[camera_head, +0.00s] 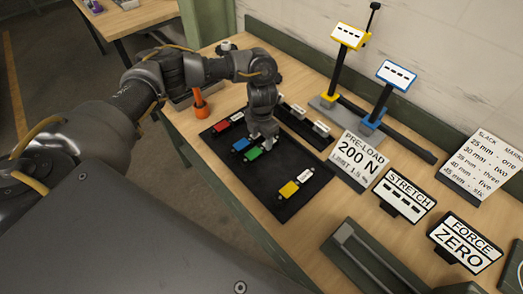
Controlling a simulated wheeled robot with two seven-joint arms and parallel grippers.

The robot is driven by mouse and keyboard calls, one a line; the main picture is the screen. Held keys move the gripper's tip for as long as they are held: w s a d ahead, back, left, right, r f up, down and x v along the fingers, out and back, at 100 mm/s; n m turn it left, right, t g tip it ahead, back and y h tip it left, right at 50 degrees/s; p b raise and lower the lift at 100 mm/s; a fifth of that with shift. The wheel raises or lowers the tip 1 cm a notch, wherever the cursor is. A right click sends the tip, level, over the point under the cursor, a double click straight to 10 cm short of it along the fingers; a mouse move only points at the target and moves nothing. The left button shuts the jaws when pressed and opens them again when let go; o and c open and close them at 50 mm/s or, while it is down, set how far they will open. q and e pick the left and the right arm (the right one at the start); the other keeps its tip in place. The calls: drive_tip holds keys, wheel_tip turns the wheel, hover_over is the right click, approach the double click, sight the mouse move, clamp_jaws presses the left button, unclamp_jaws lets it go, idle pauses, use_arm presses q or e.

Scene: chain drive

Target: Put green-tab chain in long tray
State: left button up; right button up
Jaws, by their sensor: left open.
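The green tab (252,154) lies on a black mat (262,178) on the bench, just below the blue tab (240,145). Any chain joined to the green tab is too dark to make out against the mat. My left gripper (264,140) points down over the mat, close to the upper right of the green tab. It is open, and I see nothing held in it. I cannot tell whether its fingers touch anything. A long, narrow grey-green tray (350,240) lies at the lower right, partly cut off by the frame. My right gripper is not in view.
A red tab (221,126) and a yellow tab (288,189) also lie on the mat. A black rack (299,130) stands behind it. Yellow (349,36) and blue (396,75) signs stand on posts. STRETCH (405,194) and FORCE ZERO (465,242) signs stand at right.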

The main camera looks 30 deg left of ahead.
sight(262, 148)
use_arm(q)
drive_tip(key=shift+f+p, duration=1.35)
drive_tip(key=shift+f, duration=1.3)
drive_tip(key=shift+c, duration=0.3)
drive_tip(key=shift+w, duration=0.1)
clamp_jaws()
